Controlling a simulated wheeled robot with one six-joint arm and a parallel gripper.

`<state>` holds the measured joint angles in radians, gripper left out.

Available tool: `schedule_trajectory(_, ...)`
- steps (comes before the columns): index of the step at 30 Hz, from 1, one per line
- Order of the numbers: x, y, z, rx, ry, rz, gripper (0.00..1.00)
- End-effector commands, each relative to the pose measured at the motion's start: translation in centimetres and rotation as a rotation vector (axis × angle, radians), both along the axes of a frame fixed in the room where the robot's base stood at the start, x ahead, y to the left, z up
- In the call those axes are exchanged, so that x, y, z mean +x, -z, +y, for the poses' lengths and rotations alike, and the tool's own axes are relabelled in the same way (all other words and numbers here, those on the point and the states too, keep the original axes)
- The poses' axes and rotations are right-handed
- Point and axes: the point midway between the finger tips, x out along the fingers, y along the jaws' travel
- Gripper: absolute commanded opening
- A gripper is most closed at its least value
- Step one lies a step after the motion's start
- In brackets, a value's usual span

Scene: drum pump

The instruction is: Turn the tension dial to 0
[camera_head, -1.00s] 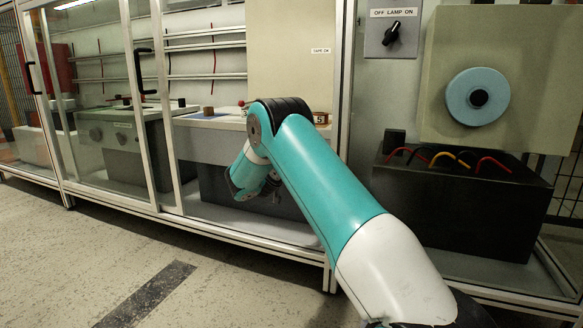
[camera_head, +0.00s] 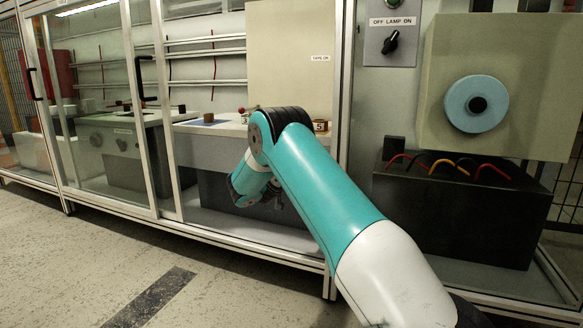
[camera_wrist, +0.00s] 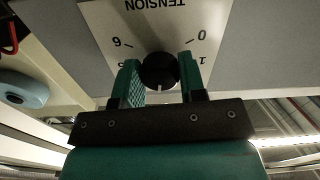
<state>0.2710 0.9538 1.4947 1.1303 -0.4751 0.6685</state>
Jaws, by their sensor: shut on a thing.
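The tension dial (camera_wrist: 160,72) is a round black knob on a pale plate (camera_wrist: 112,22) marked TENSION, upside down in the wrist view. The plate shows 9 at upper left, 0 at upper right and part of a 1 below the 0. A short white line on the dial points down in the picture, away from the 0 and the 9. My gripper (camera_wrist: 160,76) has one finger on each side of the dial and is shut on it. In the head view my arm hides the dial.
A lamp switch (camera_head: 391,42) sits on a panel at upper right. Cabinet frame posts (camera_head: 343,120) stand close to my arm. Glass doors with handles (camera_head: 143,78) are at left. The floor in front is clear.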

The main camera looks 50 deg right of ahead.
Motion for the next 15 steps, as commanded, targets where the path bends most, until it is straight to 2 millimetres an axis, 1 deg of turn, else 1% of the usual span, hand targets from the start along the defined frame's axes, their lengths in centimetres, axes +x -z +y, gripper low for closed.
schedule_trajectory(1,-0.01,-0.29,0.04,-0.007,0.0,0.025,0.14)
schedule_trajectory(8,-0.07,-0.49,0.03,-0.069,0.001,0.188,0.14)
schedule_trajectory(15,-0.11,-0.53,0.02,-0.15,0.0,0.402,0.14)
